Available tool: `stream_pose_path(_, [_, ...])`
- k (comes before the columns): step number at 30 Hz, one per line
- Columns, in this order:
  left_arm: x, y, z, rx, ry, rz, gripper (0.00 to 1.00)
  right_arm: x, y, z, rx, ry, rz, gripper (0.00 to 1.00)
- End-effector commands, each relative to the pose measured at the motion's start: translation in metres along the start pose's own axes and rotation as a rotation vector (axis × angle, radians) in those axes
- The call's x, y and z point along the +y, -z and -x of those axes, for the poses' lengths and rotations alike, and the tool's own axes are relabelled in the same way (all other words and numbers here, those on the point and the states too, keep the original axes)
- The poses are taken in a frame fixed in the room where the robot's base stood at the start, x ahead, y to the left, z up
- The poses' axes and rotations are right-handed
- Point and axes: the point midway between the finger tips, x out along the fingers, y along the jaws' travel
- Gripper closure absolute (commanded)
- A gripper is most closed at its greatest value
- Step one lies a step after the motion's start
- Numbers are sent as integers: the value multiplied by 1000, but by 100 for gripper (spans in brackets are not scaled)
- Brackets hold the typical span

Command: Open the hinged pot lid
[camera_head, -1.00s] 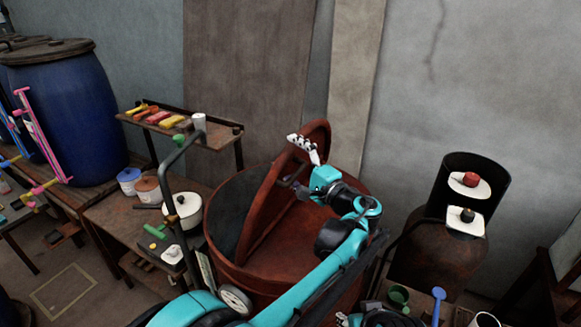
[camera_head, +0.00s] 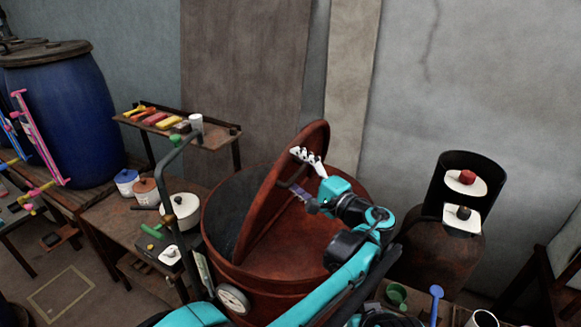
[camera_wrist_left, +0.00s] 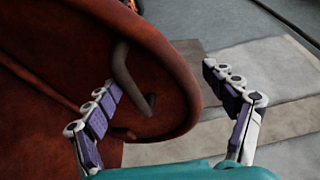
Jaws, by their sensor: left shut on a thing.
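The large rust-red pot (camera_head: 270,300) stands in the middle of the head view, its dark inside showing at the left. Its hinged lid (camera_head: 262,212) is raised and stands steeply tilted across the pot. A dark bent handle (camera_wrist_left: 133,82) is on the lid's face in the left wrist view. My left gripper (camera_head: 296,170) is at the upper right part of the lid. In the left wrist view its fingers (camera_wrist_left: 160,77) lie on either side of the lid's rim, well spread, one beside the handle. It is shut on the lid; exact contact is unclear. My right gripper is not clearly visible.
A bench with a white lidded pot (camera_head: 181,211) and a shelf (camera_head: 185,143) stand left of the pot. A rusty cylinder (camera_head: 440,245) stands right, with green and blue items in front.

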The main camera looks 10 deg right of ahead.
Motion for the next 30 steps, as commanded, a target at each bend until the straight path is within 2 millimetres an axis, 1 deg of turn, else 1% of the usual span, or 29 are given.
stream_pose_path(1, [-8,2,9,7,21,-5,40,0,0,0,0,0,0,60])
stream_pose_path(4, [-6,2,16,8,21,-5,43,0,-1,-1,0,0,0,60])
stream_pose_path(5, [-6,2,18,8,22,-5,48,0,-1,-2,0,0,0,60])
stream_pose_path(6, [-4,2,20,8,21,-4,64,0,-2,-2,0,0,0,60])
stream_pose_path(19, [8,1,46,5,17,-2,64,0,-6,-8,0,0,0,60])
stream_pose_path(30, [9,0,46,4,16,-2,64,0,-5,-7,0,0,0,60])
